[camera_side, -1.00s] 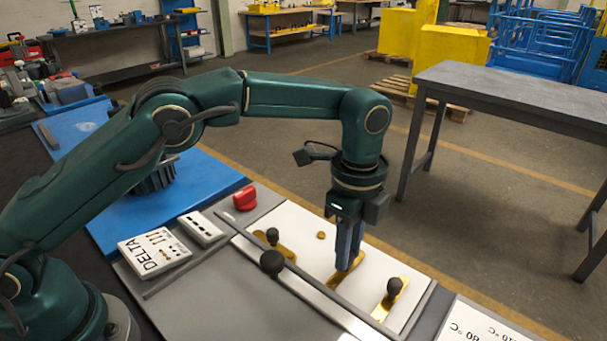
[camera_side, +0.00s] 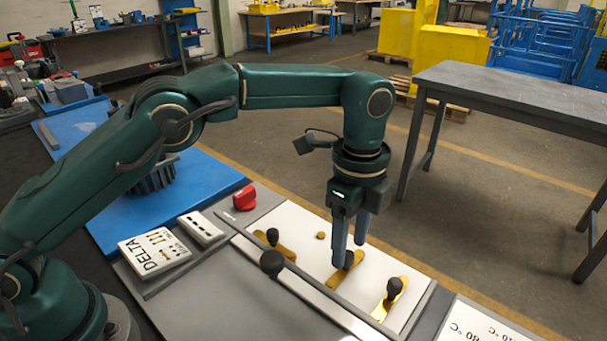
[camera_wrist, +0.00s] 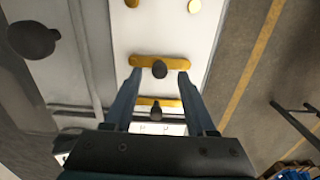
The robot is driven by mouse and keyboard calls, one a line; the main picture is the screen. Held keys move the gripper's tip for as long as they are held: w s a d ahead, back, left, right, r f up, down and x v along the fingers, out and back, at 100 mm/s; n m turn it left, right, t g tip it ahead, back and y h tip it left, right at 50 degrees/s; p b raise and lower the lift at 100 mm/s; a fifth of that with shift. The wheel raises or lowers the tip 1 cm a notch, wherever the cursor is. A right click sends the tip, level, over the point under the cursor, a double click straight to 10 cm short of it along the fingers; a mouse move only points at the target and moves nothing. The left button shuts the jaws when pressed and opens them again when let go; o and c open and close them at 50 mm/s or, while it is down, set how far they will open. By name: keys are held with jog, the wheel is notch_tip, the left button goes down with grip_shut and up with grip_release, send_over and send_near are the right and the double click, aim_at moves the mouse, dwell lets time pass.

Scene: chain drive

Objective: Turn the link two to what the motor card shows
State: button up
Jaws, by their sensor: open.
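Brass links with black knobs lie on a white panel (camera_side: 302,225). The middle link (camera_side: 341,277) carries a black knob (camera_side: 349,259). In the wrist view this link (camera_wrist: 147,61) lies crosswise, with its knob (camera_wrist: 160,69) between my fingertips. My gripper (camera_side: 350,254) is open above the link; its fingers stand apart on either side of the knob, with nothing held. One link (camera_side: 287,250) lies to the left and another (camera_side: 388,303) to the right. A white card marked DELTA (camera_side: 150,270) lies at the left; I cannot tell which is the motor card.
A larger black knob (camera_side: 272,262) stands near the panel's near edge. A small card (camera_side: 200,228) and a red knob (camera_side: 244,198) are at the left. A temperature card (camera_side: 470,328) is at the lower right. A brass stud (camera_side: 320,235) sits beyond the links.

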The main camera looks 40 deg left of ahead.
aim_at(348, 254)
jog(key=shift+r, duration=1.75)
